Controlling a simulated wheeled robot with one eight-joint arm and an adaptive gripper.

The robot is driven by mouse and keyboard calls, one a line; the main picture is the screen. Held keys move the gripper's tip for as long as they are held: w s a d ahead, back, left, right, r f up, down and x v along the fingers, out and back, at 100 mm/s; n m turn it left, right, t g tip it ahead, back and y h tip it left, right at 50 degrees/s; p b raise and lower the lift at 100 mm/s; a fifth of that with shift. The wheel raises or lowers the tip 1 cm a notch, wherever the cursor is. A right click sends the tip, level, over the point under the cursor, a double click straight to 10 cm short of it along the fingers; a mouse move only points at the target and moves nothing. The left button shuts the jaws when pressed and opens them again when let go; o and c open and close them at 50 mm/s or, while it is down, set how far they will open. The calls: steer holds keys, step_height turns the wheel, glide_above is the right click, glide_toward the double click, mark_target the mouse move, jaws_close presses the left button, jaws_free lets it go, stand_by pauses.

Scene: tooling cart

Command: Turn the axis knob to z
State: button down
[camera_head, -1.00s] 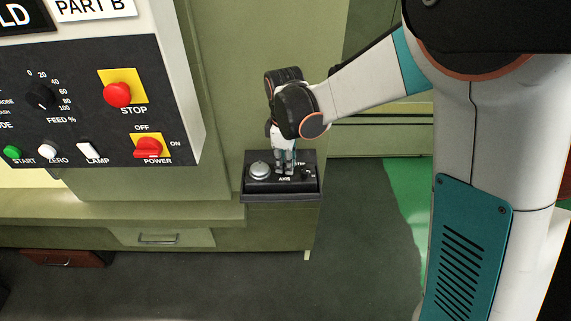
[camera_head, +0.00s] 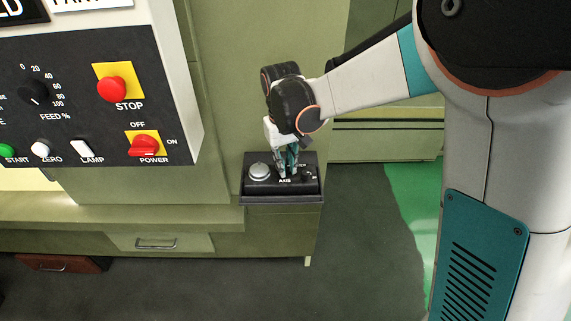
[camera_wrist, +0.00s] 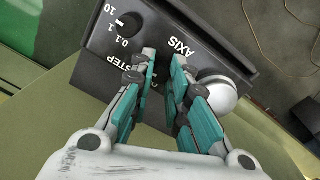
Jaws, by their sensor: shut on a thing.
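A small black control box (camera_head: 282,191) sits on a ledge right of the big panel. My gripper (camera_head: 288,174) points down onto the box by the AXIS label. In the wrist view my gripper's (camera_wrist: 164,66) teal fingers close in beside the AXIS label, shut on the axis knob. The fingers hide the knob, so I cannot read its pointer or setting.
A silver dome (camera_head: 259,171) sits on the box just left of my fingers, close to one finger in the wrist view (camera_wrist: 217,92). A small STEP knob (camera_wrist: 128,24) stands at the other side. The large panel (camera_head: 80,100) with red STOP and POWER controls is at left.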

steer(key=m, duration=0.4)
steer(key=shift+m+b, duration=0.3)
steer(key=shift+m, duration=1.9)
steer(key=c, duration=1.5)
jaws_free()
steer(key=shift+r, duration=0.1)
steer(key=r, duration=1.1)
steer(key=shift+w+a+r, duration=0.15)
steer(key=shift+a+r, duration=0.05)
steer(key=shift+r, duration=0.2)
